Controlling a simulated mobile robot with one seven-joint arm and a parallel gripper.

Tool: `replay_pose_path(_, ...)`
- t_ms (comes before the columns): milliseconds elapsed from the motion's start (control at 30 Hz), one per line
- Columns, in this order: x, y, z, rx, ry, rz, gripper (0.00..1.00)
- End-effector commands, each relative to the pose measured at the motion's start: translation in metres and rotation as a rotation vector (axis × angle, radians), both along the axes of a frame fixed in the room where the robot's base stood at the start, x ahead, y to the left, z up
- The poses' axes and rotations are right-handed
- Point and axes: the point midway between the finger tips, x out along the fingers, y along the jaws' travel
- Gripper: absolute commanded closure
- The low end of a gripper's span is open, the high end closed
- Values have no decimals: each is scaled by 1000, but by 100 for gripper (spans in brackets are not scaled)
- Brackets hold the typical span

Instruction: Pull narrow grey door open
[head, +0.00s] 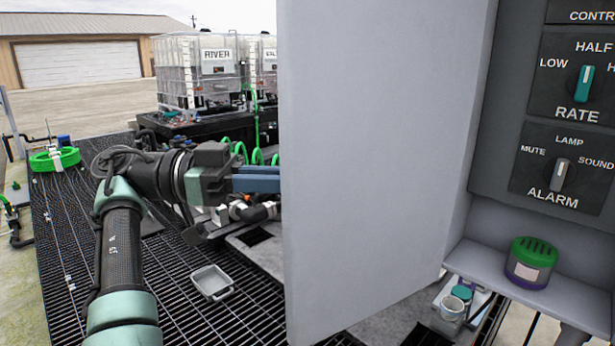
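The grey door (375,165) is a tall, flat panel filling the middle of the head view. It stands swung out from the grey cabinet (482,130), whose inside shows to its right. My gripper (256,180) reaches in from the left at the door's left edge. Its blue fingers run behind the door, so their tips are hidden. I cannot tell whether they touch the door or are open or shut. No handle shows on the visible face.
Inside the cabinet are a RATE knob (585,84), an ALARM knob (560,174) and a green-lidded jar (531,262) on a shelf. A small grey tray (211,281) lies on the dark grating (185,325). White-caged tanks (200,72) and green hoses (241,150) stand behind my arm.

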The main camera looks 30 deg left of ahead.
Motion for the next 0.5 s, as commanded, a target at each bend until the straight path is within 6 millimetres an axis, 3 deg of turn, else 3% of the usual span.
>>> replay_pose_path(33, 0, 0, 7, -4, -10, -3, 100)
replay_pose_path(500, -1, 4, 6, -1, -11, -12, 100)
